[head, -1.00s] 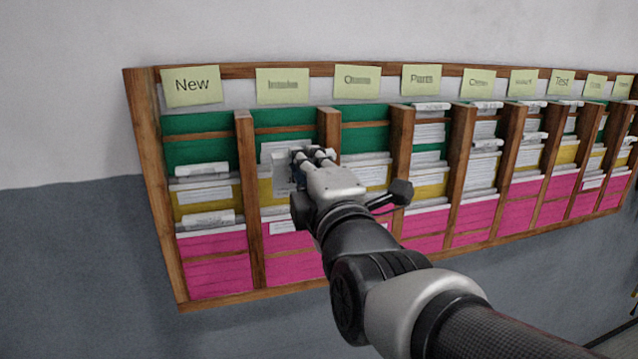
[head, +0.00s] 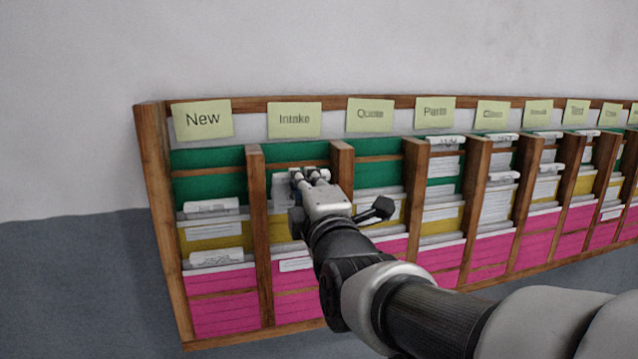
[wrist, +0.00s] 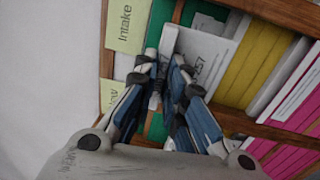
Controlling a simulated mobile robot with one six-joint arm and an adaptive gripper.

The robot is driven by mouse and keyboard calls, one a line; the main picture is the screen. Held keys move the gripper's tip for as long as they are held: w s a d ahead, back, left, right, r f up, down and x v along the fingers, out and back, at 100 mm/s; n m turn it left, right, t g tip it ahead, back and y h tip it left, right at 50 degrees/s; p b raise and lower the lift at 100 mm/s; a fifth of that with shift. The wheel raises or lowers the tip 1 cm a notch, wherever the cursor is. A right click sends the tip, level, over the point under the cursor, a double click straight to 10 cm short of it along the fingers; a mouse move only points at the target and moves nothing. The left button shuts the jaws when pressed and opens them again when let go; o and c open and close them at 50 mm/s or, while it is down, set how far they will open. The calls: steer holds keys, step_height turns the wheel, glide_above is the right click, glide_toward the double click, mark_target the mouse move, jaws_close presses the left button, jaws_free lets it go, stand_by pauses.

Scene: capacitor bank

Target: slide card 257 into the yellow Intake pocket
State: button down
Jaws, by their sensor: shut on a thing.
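The Intake label (head: 294,120) is above. The yellow Intake pocket (wrist: 248,62) lies beside the card in the wrist view, and is mostly hidden behind my gripper in the head view. I cannot tell whether the card's lower edge touches the pocket.
Wooden dividers (head: 259,230) stand on both sides of the Intake column. A green pocket (head: 284,152) is above and a pink one (head: 293,309) below. The New column (head: 207,268) at left holds several cards. Other filled columns run to the right.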

steer(key=shift+x, duration=0.9)
steer(key=shift+w+a+f, duration=0.15)
steer(key=shift+w+a, duration=0.05)
steer(key=shift+w, duration=0.35)
steer(key=shift+w+a+f, duration=0.15)
steer(key=shift+w, duration=0.45)
steer(key=shift+w+a+b, duration=0.2)
steer(key=shift+w+b, duration=0.1)
steer(key=shift+w, duration=0.35)
steer(key=shift+b, duration=0.75)
steer(key=shift+f, duration=0.1)
step_height(320, 180, down, 5)
steer(key=b, duration=0.5)
steer(key=shift+r, duration=0.25)
